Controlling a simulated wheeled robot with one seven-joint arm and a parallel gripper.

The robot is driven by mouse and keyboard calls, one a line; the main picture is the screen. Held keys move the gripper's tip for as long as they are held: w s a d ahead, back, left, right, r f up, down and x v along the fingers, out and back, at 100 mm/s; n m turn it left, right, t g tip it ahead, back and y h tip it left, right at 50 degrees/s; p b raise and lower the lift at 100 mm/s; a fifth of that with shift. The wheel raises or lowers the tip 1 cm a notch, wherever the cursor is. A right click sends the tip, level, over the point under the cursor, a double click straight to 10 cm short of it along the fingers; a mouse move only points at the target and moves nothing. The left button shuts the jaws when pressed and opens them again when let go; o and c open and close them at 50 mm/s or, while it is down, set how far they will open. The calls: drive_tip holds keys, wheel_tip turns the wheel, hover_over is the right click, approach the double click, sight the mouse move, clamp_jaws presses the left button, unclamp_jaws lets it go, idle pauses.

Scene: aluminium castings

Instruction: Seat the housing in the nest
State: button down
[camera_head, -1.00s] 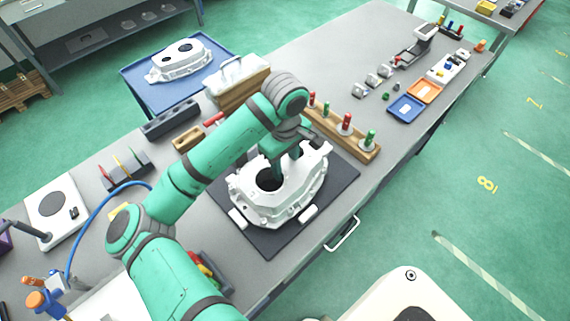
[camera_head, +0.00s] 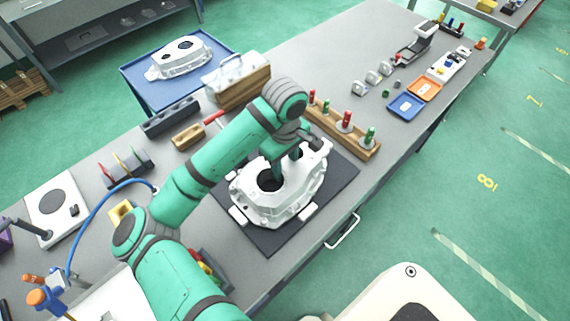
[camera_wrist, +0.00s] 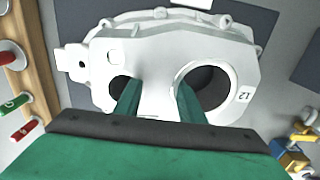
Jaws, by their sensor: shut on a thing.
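The housing (camera_head: 293,197) is a white aluminium casting with two round bores. It is over the dark mat on the bench, between the white blocks of the nest (camera_head: 307,213). It looks roughly level; whether it rests fully on the nest is hidden. My gripper (camera_head: 283,170) is above it, shut on the web between the two bores. In the wrist view the green fingers (camera_wrist: 157,100) reach into or beside the bores of the housing (camera_wrist: 150,62), which carries a label "12". The arm hides part of the housing's far left side in the head view.
A wooden rack (camera_head: 345,132) with red and green plugs stands just behind the mat (camera_head: 268,240). A second white casting (camera_head: 180,58) lies on a blue cart (camera_head: 135,75) at the back left.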

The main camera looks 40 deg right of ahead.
sight(284, 164)
drive_tip(key=shift+f, duration=0.6)
drive_tip(key=c, duration=1.1)
unclamp_jaws()
drive_tip(key=shift+f, duration=0.1)
wheel_tip(284, 164, up, 11)
drive_tip(key=shift+f, duration=0.1)
drive_tip(key=shift+w, duration=0.1)
